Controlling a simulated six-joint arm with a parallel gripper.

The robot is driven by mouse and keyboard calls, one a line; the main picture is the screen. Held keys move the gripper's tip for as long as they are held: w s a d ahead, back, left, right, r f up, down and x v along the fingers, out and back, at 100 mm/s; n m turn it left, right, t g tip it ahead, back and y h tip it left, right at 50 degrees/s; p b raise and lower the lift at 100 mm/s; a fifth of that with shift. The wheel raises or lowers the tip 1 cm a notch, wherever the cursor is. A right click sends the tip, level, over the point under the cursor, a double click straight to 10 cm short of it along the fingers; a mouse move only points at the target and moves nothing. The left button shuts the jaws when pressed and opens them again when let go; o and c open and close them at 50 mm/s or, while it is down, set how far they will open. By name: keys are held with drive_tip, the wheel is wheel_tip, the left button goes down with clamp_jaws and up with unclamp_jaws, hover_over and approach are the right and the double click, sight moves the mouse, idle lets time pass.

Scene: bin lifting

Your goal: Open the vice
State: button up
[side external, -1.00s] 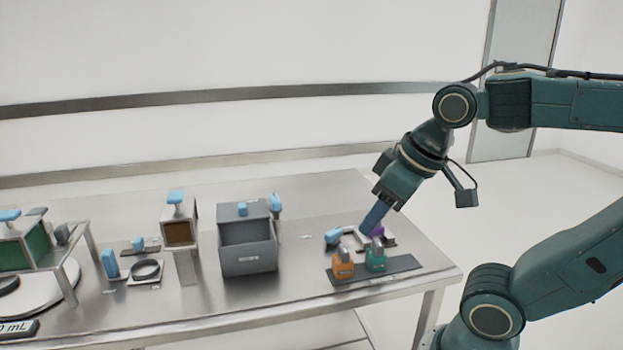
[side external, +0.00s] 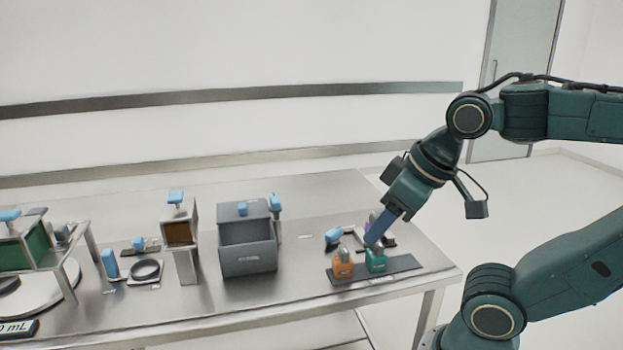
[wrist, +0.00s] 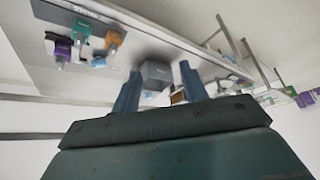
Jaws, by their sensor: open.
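A small fixture with a light-blue handle (side external: 333,236) and a pale base lies near the right end of the table, and may be the vice. A purple piece (side external: 388,225) is at its right, partly hidden behind my gripper (side external: 372,242). In the wrist view, the purple piece (wrist: 63,49) and the blue handle (wrist: 98,62) show at the upper left. My gripper is open, its two blue-grey fingers apart and empty in the wrist view (wrist: 160,68). In the side view its fingertips overlap the purple piece and the teal bottle; contact cannot be told.
An orange bottle (side external: 343,264) and a teal bottle (side external: 376,260) stand on a dark mat (side external: 405,268) in front of the fixture. A grey open box (side external: 248,262) stands left of them. Further left are several blue-handled fixtures. Table surface between box and mat is clear.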

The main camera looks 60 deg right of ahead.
drive_tip(key=w, duration=0.1)
drive_tip(key=m+g, duration=0.6)
drive_tip(key=m, duration=1.5)
hover_over(333, 231)
wheel_tip(333, 231, down, 9)
drive_tip(key=shift+a, duration=0.1)
drive_tip(key=shift+f, duration=0.1)
wheel_tip(333, 231, down, 14)
drive_tip(key=shift+r, duration=0.15)
drive_tip(key=shift+c, duration=0.2)
clamp_jaws()
